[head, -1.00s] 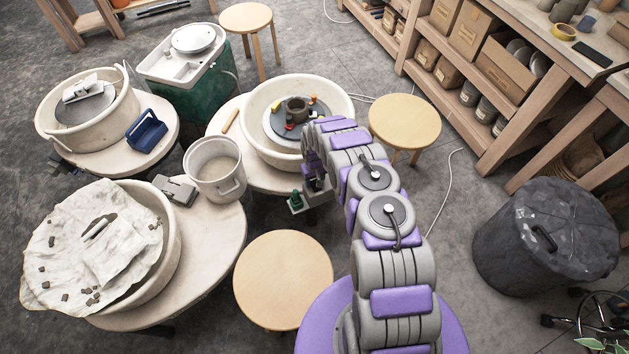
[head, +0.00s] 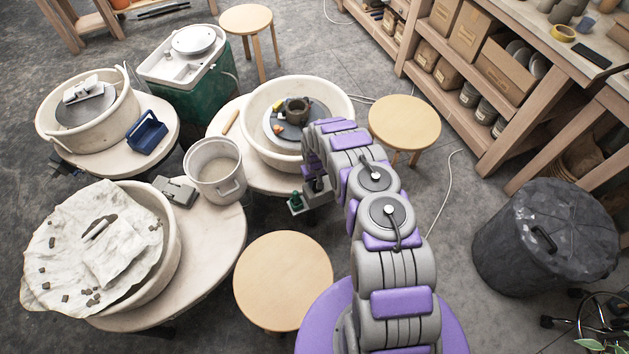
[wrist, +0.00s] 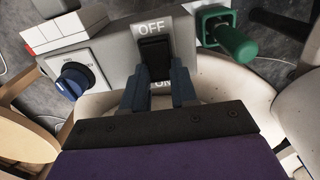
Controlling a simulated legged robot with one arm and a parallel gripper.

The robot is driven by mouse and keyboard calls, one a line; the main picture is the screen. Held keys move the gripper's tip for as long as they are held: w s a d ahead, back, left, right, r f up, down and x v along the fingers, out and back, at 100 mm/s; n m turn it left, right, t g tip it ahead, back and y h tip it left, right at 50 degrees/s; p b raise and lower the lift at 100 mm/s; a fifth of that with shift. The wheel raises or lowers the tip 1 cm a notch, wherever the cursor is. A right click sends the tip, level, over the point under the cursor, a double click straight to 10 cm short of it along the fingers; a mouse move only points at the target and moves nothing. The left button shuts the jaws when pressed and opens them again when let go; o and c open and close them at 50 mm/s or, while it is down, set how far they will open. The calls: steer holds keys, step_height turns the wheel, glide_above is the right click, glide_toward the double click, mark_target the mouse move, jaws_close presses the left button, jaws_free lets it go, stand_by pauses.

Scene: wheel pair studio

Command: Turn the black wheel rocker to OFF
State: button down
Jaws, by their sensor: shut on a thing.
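The black wheel rocker (wrist: 155,52) is on a grey switch box (wrist: 115,60) in the wrist view. OFF is printed above it and ON below it, partly covered. My gripper (wrist: 161,82) is shut on the rocker, its two dark fingers on either side of the lower part. Which way the rocker is tipped I cannot tell. In the head view the arm hides the rocker, beside the wheel basin (head: 253,115). In that basin, the dark wheel head (head: 279,107) carries a small pot (head: 297,110) with coloured pieces around it.
A blue knob (wrist: 72,82) and a red-and-white box (wrist: 62,30) are left of the rocker. A green handle (wrist: 235,42) is close on its right. A bucket (head: 217,165) stands left of the wheel. Stools (head: 283,280) (head: 405,122) stand around it.

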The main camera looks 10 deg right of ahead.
steer(key=shift+s+r+t+p, duration=0.2)
steer(key=shift+s+t+p, duration=0.1)
steer(key=shift+p, duration=0.5)
steer(key=t+p, duration=0.1)
steer(key=p, duration=0.1)
steer(key=shift+s+d+p, duration=0.1)
steer(key=shift+p, duration=0.2)
steer(key=shift+t+y+p, duration=0.3)
steer(key=shift+t+p, duration=0.4)
steer(key=shift+p, duration=0.15)
steer(key=shift+f, duration=0.15)
steer(key=c, duration=0.9)
jaws_free()
steer(key=p+v, duration=0.9)
steer(key=v, duration=0.8)
steer(key=shift+s, duration=0.1)
